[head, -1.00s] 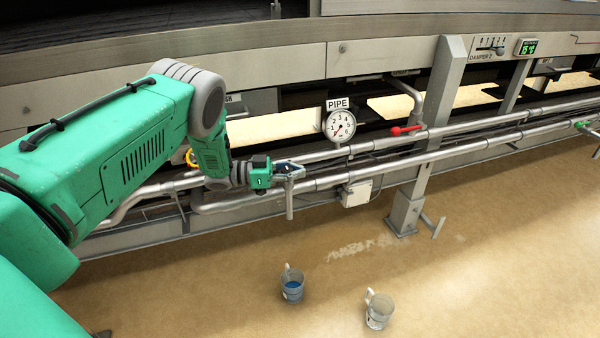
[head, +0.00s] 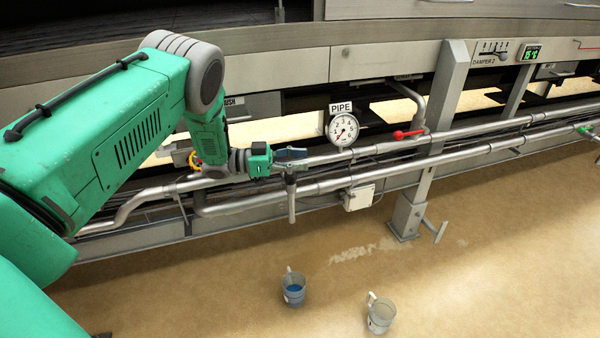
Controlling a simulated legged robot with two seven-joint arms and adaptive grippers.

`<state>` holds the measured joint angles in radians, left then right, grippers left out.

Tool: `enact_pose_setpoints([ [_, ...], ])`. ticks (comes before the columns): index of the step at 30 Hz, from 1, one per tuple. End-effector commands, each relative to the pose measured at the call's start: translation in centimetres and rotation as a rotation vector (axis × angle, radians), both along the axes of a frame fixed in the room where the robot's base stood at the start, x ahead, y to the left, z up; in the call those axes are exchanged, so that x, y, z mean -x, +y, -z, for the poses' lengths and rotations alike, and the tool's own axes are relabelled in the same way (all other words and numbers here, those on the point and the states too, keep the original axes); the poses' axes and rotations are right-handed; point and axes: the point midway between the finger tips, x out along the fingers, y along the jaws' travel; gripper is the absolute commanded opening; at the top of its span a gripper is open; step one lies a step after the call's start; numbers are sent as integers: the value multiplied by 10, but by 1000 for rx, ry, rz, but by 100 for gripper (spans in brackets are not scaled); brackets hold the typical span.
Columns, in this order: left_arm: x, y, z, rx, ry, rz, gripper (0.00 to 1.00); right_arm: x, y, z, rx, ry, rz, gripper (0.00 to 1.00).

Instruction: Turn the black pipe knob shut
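My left gripper (head: 284,161) reaches in from the left, in front of the pipes, at the top of a short vertical pipe stub (head: 292,205). A small dark blue-black piece (head: 290,153) shows at the gripper's tip, above the stub. It may be the black pipe knob or part of a finger; I cannot tell which. The fingers are small and overlap this piece, so whether they are open or shut on it is unclear. The round gauge (head: 342,130) under the PIPE sign (head: 341,108) stands to the right of the gripper. My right gripper is not in view.
A red lever (head: 408,133) sits on the pipe right of the gauge, and a green handle (head: 584,129) is at the far right. A grey post (head: 425,150) crosses the pipes. Two mugs, one with blue contents (head: 293,289) and one clear (head: 380,315), stand on the tan floor.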

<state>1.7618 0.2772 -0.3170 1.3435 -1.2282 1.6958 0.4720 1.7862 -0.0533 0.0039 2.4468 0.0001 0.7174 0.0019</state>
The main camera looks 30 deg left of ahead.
Motion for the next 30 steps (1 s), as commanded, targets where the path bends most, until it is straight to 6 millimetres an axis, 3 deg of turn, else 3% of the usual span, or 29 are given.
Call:
enact_pose_setpoints([
  [3, 0, 2, -23, 1, 0, -2, 37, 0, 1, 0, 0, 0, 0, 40],
  [9, 0, 3, -44, 2, 2, -1, 37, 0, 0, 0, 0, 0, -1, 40],
  [30, 1, 4, -47, 2, 3, -2, 37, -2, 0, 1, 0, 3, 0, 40],
])
